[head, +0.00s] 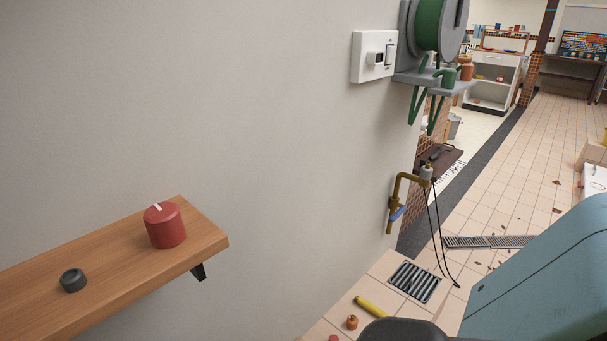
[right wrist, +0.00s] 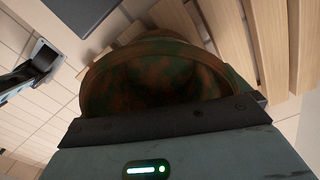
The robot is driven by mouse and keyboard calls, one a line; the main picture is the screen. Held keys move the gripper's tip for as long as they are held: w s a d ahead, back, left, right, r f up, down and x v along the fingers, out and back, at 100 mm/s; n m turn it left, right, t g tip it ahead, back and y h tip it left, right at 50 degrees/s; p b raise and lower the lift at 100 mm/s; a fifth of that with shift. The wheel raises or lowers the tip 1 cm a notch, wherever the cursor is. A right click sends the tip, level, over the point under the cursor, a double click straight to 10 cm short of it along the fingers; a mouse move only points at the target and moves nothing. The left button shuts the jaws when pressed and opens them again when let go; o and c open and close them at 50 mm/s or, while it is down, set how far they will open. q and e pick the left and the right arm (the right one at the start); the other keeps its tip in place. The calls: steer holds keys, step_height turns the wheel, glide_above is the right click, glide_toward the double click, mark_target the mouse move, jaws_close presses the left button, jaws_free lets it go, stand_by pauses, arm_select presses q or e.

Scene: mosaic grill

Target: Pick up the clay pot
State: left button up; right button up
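A large round vessel with a mottled green and rust-brown surface (right wrist: 155,80) fills the middle of the right wrist view; it looks like the clay pot. Its wide dark opening faces the camera, so it appears tipped relative to this view. The black and teal body of my right gripper (right wrist: 165,122) lies directly in front of its lower edge. The right fingers cannot be made out, so I cannot tell whether they touch or hold the vessel.
In the head view, a wooden shelf (head: 120,262) holds a red canister (head: 165,226) and a small dark cylinder (head: 73,280). A brass tap (head: 404,184) juts from the wall above a floor grate (head: 414,282). Pale wooden slats (right wrist: 270,50) lie behind the vessel. Open tiled floor extends at right.

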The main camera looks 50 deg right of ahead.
steer(key=c, duration=0.9)
arm_select(q)
steer(key=shift+s+d+f, duration=0.1)
steer(key=shift+s+f, duration=0.05)
steer(key=shift+s, duration=0.15)
arm_select(e)
steer(key=shift+c, duration=0.2)
steer(key=shift+r, duration=0.1)
steer(key=shift+r+p, duration=0.85)
step_height(320, 180, up, 2)
steer(key=shift+w+p, duration=0.1)
steer(key=shift+p, duration=0.85)
arm_select(q)
step_height(320, 180, up, 8)
steer(key=p, duration=0.5)
steer(key=shift+s+p, duration=0.2)
steer(key=shift+p, duration=0.1)
arm_select(e)
steer(key=s+a+r, duration=0.1)
steer(key=s+a, duration=0.8)
steer(key=s, duration=0.4)
steer(key=shift+a, duration=0.25)
arm_select(q)
steer(key=shift+d+f, duration=0.1)
arm_select(e)
steer(key=shift+s, duration=0.1)
